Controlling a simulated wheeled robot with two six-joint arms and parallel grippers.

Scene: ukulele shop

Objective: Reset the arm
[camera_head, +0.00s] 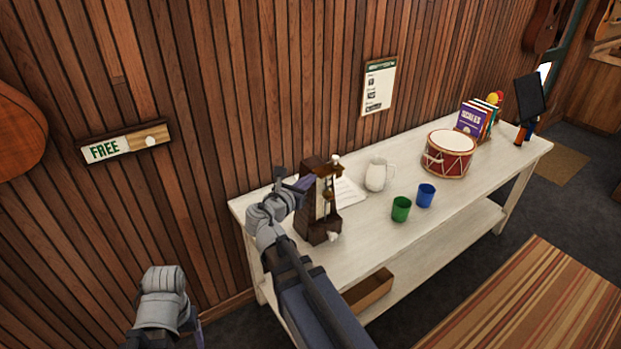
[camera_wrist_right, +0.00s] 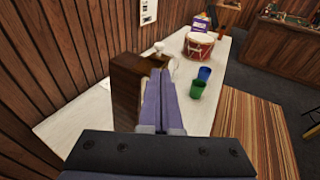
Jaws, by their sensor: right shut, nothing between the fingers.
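My right arm reaches over the left end of a white table (camera_head: 375,250). Its gripper (camera_head: 303,184) is beside the upper left part of a dark wooden metronome-like box (camera_head: 318,225); I cannot tell if they touch. In the right wrist view the two purple fingers (camera_wrist_right: 161,105) are together with nothing between them, and the box (camera_wrist_right: 128,92) stands just to their left. My left arm shows only in part at the bottom left of the head view; its fingers are mostly cut off.
On the table stand a white pitcher (camera_head: 377,175), a green cup (camera_head: 401,209), a blue cup (camera_head: 426,195), a red drum (camera_head: 449,155) and books (camera_head: 474,118). A paper (camera_head: 347,192) lies behind the box. A wooden wall (camera_head: 250,90) runs behind. A striped rug (camera_head: 540,305) lies in front.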

